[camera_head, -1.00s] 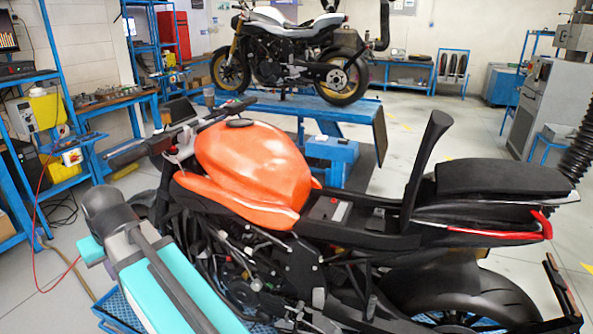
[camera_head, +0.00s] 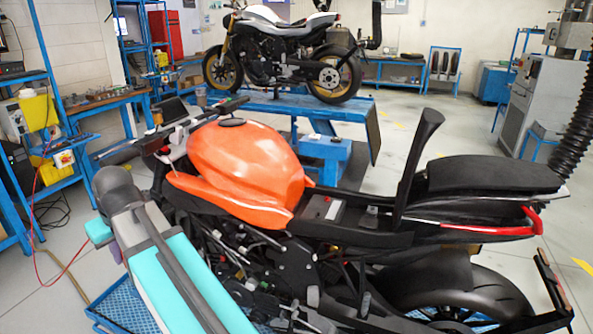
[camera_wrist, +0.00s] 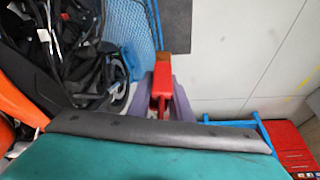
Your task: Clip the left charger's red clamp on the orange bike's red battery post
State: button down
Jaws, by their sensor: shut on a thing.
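The orange bike (camera_head: 246,160) stands side-on in front of me in the head view. Its battery (camera_head: 322,210) shows in the open bay behind the tank, with a small red post (camera_head: 328,199) on top. In the wrist view, my gripper (camera_wrist: 162,88) is shut on the red clamp (camera_wrist: 161,82), which sits between its purple fingers. In the head view my arm hides most of the gripper and all of the clamp. A red cable (camera_head: 36,240) runs from the shelf area down behind my arm. A yellow charger (camera_head: 38,116) stands on the left shelf.
A second yellow unit (camera_head: 60,165) sits lower on the blue shelving. Another bike (camera_head: 280,55) stands on a blue lift (camera_head: 290,103) behind. The orange bike's handlebar and upright black seat part (camera_head: 418,160) stick up. Grey floor (camera_wrist: 235,50) is open beside the gripper.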

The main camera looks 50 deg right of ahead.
jog(key=s+d+r+n, duration=0.1)
jog(key=d+r, duration=0.4)
jog(key=d, duration=0.6)
jog(key=s+d+r+n+y, duration=0.1)
jog(key=d+r, duration=0.4)
jog(key=d, duration=0.7)
jog(key=s+d+r+n, duration=0.1)
jog(key=d+r, duration=0.5)
jog(key=d, duration=0.5)
jog(key=s+d+f, duration=0.1)
jog(key=d, duration=0.3)
jog(key=s+d+p, duration=0.1)
jog(key=d, duration=0.3)
jog(key=s+d+f, duration=0.1)
jog(key=d, duration=0.4)
jog(key=shift+s+f+p, duration=0.3)
jog(key=shift+s+f, duration=0.05)
jog(key=shift+s, duration=0.05)
jog(key=s+d+f+p, duration=0.1)
jog(key=s+d+f, duration=0.4)
jog(key=d, duration=0.3)
jog(key=s+d+f+p, duration=0.1)
jog(key=s+d+f, duration=0.4)
jog(key=d, duration=0.4)
jog(key=shift+d+f, duration=0.3)
jog(key=shift+f, duration=0.05)
jog(key=shift+f, duration=0.2)
jog(key=shift+f+b, duration=1.25)
jog(key=shift+f, duration=1.45)
